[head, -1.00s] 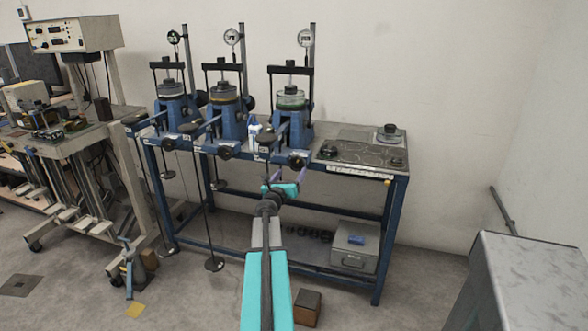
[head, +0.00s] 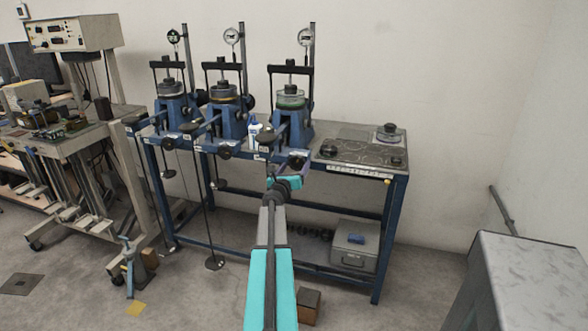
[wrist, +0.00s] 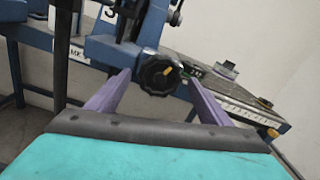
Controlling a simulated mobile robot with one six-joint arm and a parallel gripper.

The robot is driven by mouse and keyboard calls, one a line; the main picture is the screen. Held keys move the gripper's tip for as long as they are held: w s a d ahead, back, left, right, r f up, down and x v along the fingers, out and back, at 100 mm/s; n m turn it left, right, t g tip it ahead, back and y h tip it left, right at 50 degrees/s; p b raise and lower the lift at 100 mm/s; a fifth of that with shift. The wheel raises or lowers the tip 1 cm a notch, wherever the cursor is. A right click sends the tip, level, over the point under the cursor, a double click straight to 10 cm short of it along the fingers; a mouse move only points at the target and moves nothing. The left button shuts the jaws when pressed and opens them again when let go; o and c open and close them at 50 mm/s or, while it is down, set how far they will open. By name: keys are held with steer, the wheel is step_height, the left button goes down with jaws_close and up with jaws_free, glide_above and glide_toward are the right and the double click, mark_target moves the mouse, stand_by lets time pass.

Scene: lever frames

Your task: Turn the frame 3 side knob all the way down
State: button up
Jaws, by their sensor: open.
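Three blue lever frames stand in a row on the bench; the rightmost frame (head: 290,125) is in front of my gripper, and its number cannot be read. In the head view the knob (head: 298,161) shows just above my gripper (head: 290,174). In the wrist view my gripper (wrist: 157,79) is open, with purple fingers to the left and right of the knob. The knob appears between or just beyond the fingertips; contact cannot be told.
The blue bench (head: 395,210) carries a dark plate with round pieces (head: 360,152) right of the frames. Long rods with weights (head: 215,263) hang at the front left. A grey box (head: 355,245) sits on the lower shelf. A grey cabinet (head: 530,260) stands at the right.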

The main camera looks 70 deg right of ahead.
steer(key=c, duration=0.9)
steer(key=shift+a, duration=0.35)
steer(key=shift+c, duration=0.7)
steer(key=shift+d, duration=0.25)
